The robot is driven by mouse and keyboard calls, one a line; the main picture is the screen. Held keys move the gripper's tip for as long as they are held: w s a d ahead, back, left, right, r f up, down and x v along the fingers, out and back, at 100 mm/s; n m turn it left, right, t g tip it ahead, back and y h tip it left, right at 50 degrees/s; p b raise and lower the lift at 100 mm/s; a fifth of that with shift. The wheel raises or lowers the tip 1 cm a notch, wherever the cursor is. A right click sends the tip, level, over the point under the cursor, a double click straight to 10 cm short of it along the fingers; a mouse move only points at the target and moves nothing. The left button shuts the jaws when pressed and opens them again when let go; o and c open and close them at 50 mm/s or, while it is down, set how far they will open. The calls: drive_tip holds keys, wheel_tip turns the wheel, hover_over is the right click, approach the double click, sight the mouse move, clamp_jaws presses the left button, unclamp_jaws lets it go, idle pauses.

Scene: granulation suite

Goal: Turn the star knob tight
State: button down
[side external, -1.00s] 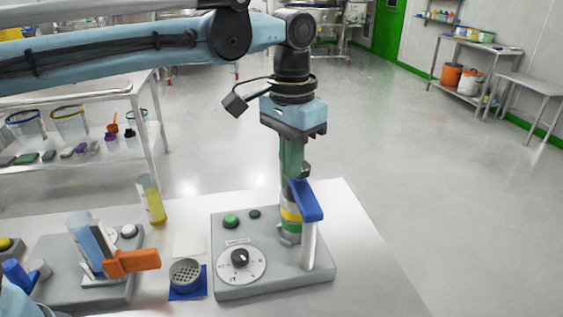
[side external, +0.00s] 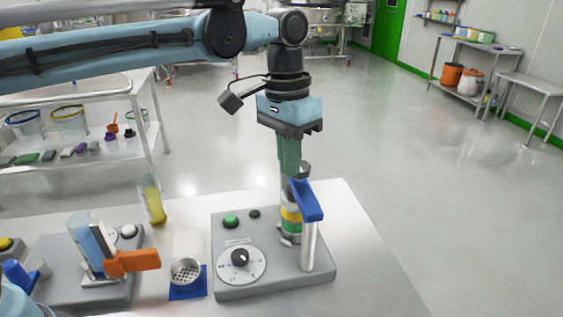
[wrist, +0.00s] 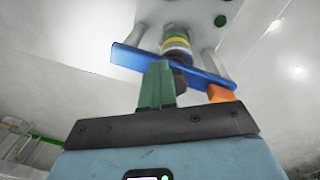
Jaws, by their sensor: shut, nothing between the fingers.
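The star knob (side external: 304,169) is a small dark grey knob above the blue crossbar (side external: 306,200) of the grey-based device. In the wrist view a dark part that looks like the knob (wrist: 180,80) sits at the bar, partly hidden behind the fingers. My gripper (side external: 290,174) points straight down, with its green fingers shut and empty. In the side view the fingertips are just left of the knob. In the wrist view my gripper (wrist: 159,66) overlaps the bar. I cannot tell whether fingers and knob touch. Below the bar is a yellow, green and white banded stack (side external: 291,218).
The device base (side external: 275,283) carries a dial (side external: 240,258) and green buttons (side external: 231,221). To its left are a perforated cup (side external: 185,271), an orange clamp (side external: 132,262) and a yellow-filled tube (side external: 152,202). The table is clear to the right.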

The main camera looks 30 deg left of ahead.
drive_tip(key=shift+w+a+f+y, duration=0.1)
drive_tip(key=shift+a+f+y, duration=0.15)
drive_tip(key=shift+a, duration=0.4)
drive_tip(key=shift+w+a+f+y, duration=0.15)
drive_tip(key=shift+a+f, duration=0.15)
drive_tip(key=shift+a, duration=0.3)
wheel_tip(320, 180, up, 6)
drive_tip(key=shift+s+d, duration=0.15)
drive_tip(key=shift+s, duration=0.1)
